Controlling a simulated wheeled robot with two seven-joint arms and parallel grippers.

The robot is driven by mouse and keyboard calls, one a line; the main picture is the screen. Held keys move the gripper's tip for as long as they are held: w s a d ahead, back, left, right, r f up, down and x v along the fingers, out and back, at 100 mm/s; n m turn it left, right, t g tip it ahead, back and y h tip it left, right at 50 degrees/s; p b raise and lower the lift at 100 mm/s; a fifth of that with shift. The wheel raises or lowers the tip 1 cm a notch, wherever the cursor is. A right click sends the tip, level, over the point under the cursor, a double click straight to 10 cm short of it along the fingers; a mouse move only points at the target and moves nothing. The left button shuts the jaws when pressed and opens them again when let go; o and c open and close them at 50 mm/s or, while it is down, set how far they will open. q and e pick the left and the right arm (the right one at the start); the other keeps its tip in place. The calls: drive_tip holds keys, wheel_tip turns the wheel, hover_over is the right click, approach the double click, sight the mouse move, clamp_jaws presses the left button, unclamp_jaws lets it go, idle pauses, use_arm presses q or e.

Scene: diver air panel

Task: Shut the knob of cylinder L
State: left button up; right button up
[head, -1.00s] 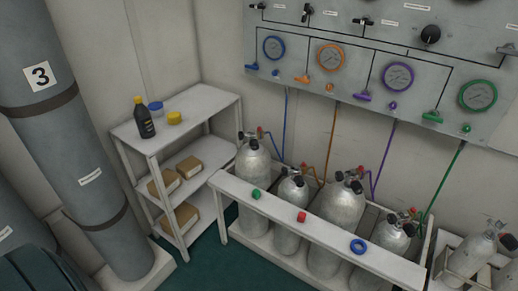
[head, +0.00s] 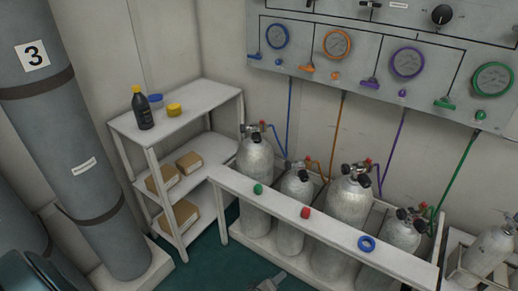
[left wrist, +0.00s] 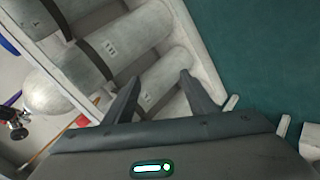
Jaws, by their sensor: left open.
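Several silver cylinders stand in a white rack in the head view, among them one at the left end (head: 256,160), a small one (head: 294,190), a large one (head: 348,200) and one at the right (head: 403,232). Their valves carry dark knobs and red parts. I cannot read which is cylinder L. In the left wrist view, my left gripper (left wrist: 157,88) is open and empty, its fingers pointing at the lower bodies of cylinders (left wrist: 160,80). A valve with a red part (left wrist: 18,125) shows at the left edge there. My right gripper is not in view.
The rack's front rail (head: 330,232) carries green, red and blue round pieces. A gauge panel (head: 300,78) hangs above, with coloured hoses running down. A white shelf (head: 190,105) stands left, and a tall grey cylinder (head: 75,150) is farther left.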

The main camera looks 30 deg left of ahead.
use_arm(q)
drive_tip(key=w+a+r+n+t+y+b, duration=0.3)
drive_tip(key=w+r+n, duration=0.4)
drive_tip(key=w+r, duration=0.6)
drive_tip(key=w+a+r+n+y+b, duration=0.1)
drive_tip(key=w+a+r+n+y, duration=0.4)
drive_tip(key=r+n, duration=0.4)
drive_tip(key=w+a+r+n+y, duration=0.5)
drive_tip(key=w+a+r+n, duration=0.2)
drive_tip(key=n, duration=1.1)
wheel_tip(320, 180, up, 2)
drive_tip(key=shift+w+a+b, duration=0.35)
drive_tip(key=shift+a+b, duration=0.05)
drive_tip(key=shift+a, duration=0.85)
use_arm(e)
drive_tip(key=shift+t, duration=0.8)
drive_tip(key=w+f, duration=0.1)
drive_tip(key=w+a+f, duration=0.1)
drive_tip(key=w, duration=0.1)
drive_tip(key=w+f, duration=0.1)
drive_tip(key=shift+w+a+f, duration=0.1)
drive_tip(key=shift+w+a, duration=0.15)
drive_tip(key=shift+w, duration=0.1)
